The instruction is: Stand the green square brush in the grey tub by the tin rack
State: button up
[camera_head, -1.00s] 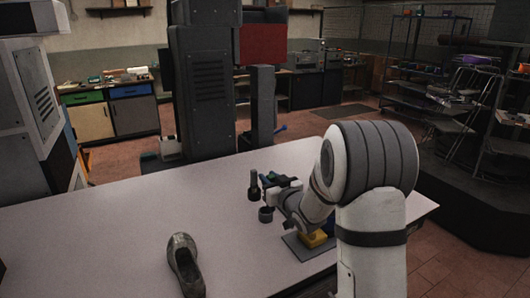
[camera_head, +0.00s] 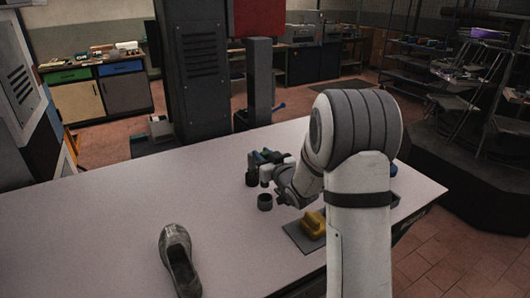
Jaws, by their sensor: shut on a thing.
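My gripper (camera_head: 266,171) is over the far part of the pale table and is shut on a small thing. The hold is small and dark in this view, so I cannot make out the held thing's colour or shape clearly. A dark upright piece (camera_head: 252,179) with a wide lower end is just left of the gripper. A small dark grey round tub (camera_head: 265,202) stands on the table below and in front of the gripper, apart from it. Small bluish-green things (camera_head: 267,155) show behind the gripper; I cannot tell the tin rack or the green square brush among them.
A yellow block-like thing (camera_head: 312,225) sits on a grey mat (camera_head: 299,238) left of my arm. A grey shoe form (camera_head: 180,262) lies at the table's front. A blue thing (camera_head: 393,170) shows right of my arm. The left of the table (camera_head: 95,220) is clear.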

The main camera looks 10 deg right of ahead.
jog(key=shift+f+b, duration=0.7)
jog(key=shift+f, duration=1.15)
notch_tip(320, 180, down, 4)
jog(key=b, duration=0.4)
jog(key=shift+b, duration=0.4)
jog(key=shift+r, duration=0.1)
jog(key=o, duration=1.1)
jog(key=shift+c, duration=0.2)
jog(key=shift+s, duration=0.1)
jog(key=b+v, duration=0.2)
jog(key=v, duration=0.5)
jog(key=shift+s, duration=0.25)
